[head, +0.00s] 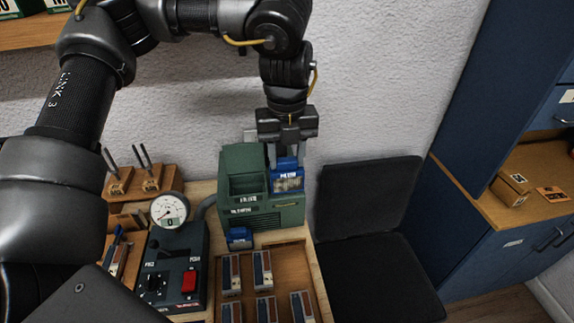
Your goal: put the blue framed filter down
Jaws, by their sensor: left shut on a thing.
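The blue framed filter (287,180) has a blue frame with a pale, lettered face. My left gripper (287,157) points down from above and is shut on its top edge. The filter is upright at the right part of the green machine (243,213), over or against its top. I cannot tell whether it touches the machine. The gripper's fingers partly hide the filter's upper part. The green machine has an open box-shaped recess on its left and a vented front. My right gripper is not in view.
A small blue block (239,237) stands before the machine. A wooden tray (284,288) holds several small blocks. A control box (174,268) with a round gauge (169,210) stands left. A black chair (374,250) is at right, beside blue cabinets (440,220).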

